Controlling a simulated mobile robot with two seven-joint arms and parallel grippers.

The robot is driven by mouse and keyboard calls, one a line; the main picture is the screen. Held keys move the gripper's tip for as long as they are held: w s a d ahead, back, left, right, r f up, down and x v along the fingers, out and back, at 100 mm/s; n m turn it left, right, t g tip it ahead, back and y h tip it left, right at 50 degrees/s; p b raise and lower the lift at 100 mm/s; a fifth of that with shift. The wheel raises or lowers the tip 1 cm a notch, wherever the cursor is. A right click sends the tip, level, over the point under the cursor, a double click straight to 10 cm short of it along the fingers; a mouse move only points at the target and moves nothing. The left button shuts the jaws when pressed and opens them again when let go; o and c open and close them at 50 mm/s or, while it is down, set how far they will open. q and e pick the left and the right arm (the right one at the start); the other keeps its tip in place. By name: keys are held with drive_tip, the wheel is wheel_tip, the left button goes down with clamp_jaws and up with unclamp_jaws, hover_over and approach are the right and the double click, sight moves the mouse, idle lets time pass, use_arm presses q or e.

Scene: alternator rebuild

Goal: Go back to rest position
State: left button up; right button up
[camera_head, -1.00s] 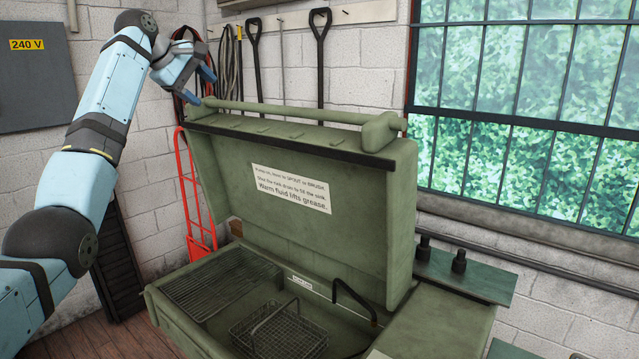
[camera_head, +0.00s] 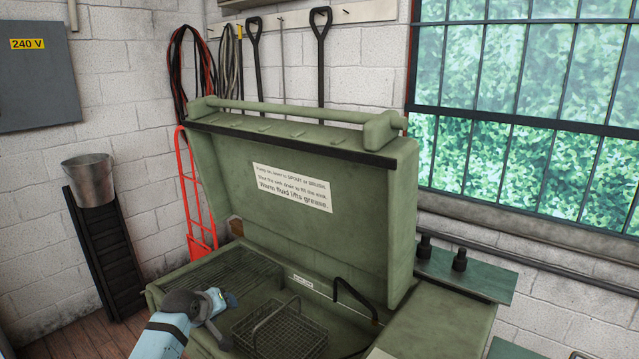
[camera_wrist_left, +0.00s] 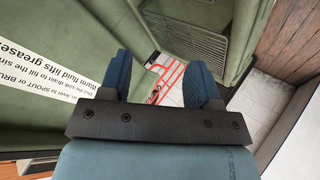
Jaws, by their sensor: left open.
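My left gripper (camera_head: 222,303) is low over the open basin of the green parts washer (camera_head: 380,255), just left of the wire basket (camera_head: 285,332). My left arm (camera_head: 162,338) comes in from the bottom left. In the left wrist view the two blue fingers (camera_wrist_left: 163,80) are spread apart, with nothing between them. The washer lid (camera_head: 300,235) stands raised, with a white instruction sign (camera_head: 292,187) on it. My right gripper is not in either view.
A wire rack (camera_head: 225,268) lies in the left of the basin, and a black curved spout (camera_head: 352,297) rises at its right. A red hand truck (camera_head: 195,205) leans on the wall behind. A metal bucket (camera_head: 90,182) stands at left.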

use_arm(q)
drive_tip(key=s+d+f+m, duration=0.1)
drive_tip(key=s+f+m, duration=0.1)
drive_tip(key=s+f, duration=0.75)
drive_tip(key=s+d+f+m, duration=0.1)
drive_tip(key=s+f+m, duration=0.1)
drive_tip(key=s+f, duration=0.8)
drive_tip(key=s+d+r+m+t, duration=0.1)
drive_tip(key=s+m, duration=0.1)
drive_tip(key=s, duration=1)
drive_tip(key=s+d+r+m, duration=0.1)
drive_tip(key=s+d+m, duration=0.1)
drive_tip(key=s, duration=1)
drive_tip(key=shift+s+t, duration=0.15)
drive_tip(key=shift+t, duration=0.25)
drive_tip(key=shift+a+f, duration=0.1)
drive_tip(key=shift+c, duration=1.4)
drive_tip(key=shift+a, duration=0.2)
